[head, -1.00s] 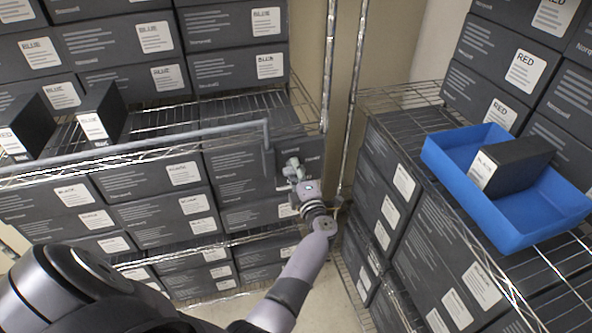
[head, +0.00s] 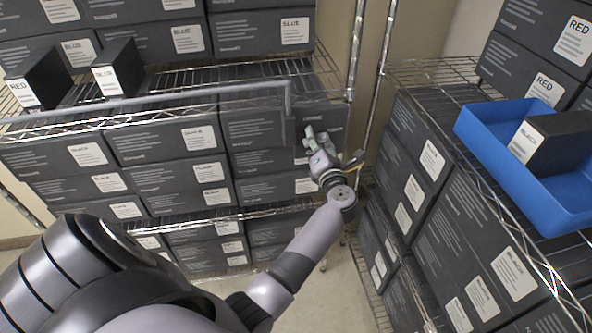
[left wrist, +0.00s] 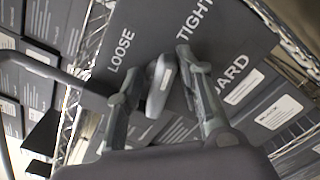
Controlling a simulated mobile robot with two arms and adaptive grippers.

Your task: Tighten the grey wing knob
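The grey wing knob (left wrist: 160,84) shows in the left wrist view, in front of a dark panel (left wrist: 150,35) lettered LOOSE, TIGHT and a partly covered word ending in ARD. My left gripper (left wrist: 158,72) is open, with one finger on each side of the knob. The left finger looks very close to the knob and a gap shows at the right finger; contact cannot be told. The knob's wing points up between the two words. In the head view my left gripper (head: 318,142) is at the dark panel and hides the knob. My right gripper is not in view.
A grey bar (head: 200,92) runs left from the panel along the rack of dark boxes (head: 160,145). A blue tray (head: 490,140) with a black box sits on the right rack. Floor shows below.

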